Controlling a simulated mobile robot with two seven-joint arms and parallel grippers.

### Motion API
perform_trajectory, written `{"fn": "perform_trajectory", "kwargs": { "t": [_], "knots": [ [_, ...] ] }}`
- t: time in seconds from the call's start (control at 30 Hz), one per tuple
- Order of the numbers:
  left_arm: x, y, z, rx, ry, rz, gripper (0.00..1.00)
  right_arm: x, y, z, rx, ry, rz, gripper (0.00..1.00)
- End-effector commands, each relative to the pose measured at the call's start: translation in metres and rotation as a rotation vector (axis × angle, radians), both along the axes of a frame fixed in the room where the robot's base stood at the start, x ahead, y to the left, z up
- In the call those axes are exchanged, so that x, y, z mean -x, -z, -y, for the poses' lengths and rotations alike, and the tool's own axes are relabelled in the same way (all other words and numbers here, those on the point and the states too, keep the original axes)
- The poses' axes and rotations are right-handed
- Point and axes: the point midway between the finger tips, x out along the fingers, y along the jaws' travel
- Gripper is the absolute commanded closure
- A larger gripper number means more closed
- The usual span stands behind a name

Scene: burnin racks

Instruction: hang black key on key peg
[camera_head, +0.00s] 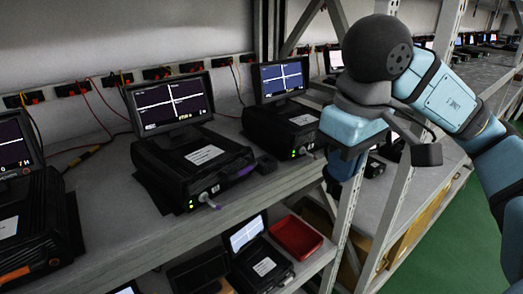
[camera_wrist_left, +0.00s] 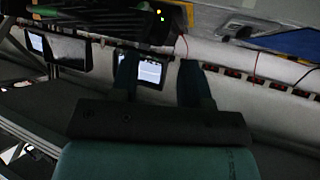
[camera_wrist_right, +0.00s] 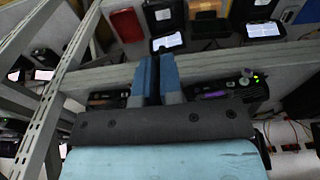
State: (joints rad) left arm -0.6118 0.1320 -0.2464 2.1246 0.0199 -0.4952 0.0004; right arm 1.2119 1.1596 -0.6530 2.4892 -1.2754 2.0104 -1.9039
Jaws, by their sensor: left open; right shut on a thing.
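My right gripper (camera_head: 344,166) points down in front of the rack post, right of the middle device, in the head view. In the right wrist view its two blue fingers (camera_wrist_right: 156,66) are close together, with only a thin gap. The thing between them is too small or hidden to make out. I cannot pick out the black key or the key peg in any view. My left gripper (camera_wrist_left: 158,66) shows only in the left wrist view. Its two teal fingers stand wide apart and nothing shows held between them.
A black device with a monitor (camera_head: 170,103) stands on the grey shelf, with a small grey fitting (camera_head: 208,200) at its front. A second monitor (camera_head: 284,78) stands behind. A red tray (camera_head: 295,237) lies on the lower shelf. The perforated rack post (camera_head: 383,222) rises beside my right gripper.

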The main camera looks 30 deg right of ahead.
Motion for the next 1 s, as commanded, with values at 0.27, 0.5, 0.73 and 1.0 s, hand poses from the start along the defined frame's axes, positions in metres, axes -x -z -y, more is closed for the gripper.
{"fn": "perform_trajectory", "kwargs": {
  "t": [0.27, 0.5, 0.73, 1.0],
  "knots": [
    [0.007, -0.036, -0.002, -0.01, -0.002, -0.021, 0.57, -0.025, -0.012, -0.003, -0.005, 0.006, -0.01, 1.0],
    [0.009, -0.062, -0.007, -0.025, 0.0, -0.013, 0.57, -0.034, -0.009, -0.003, -0.002, 0.002, -0.009, 1.0],
    [0.011, -0.064, -0.011, -0.041, 0.003, -0.01, 0.57, -0.081, -0.004, -0.008, -0.003, 0.002, -0.002, 1.0],
    [0.011, -0.08, -0.011, -0.042, 0.004, -0.009, 0.57, -0.145, -0.003, -0.012, -0.002, 0.002, -0.002, 1.0]
  ]
}}
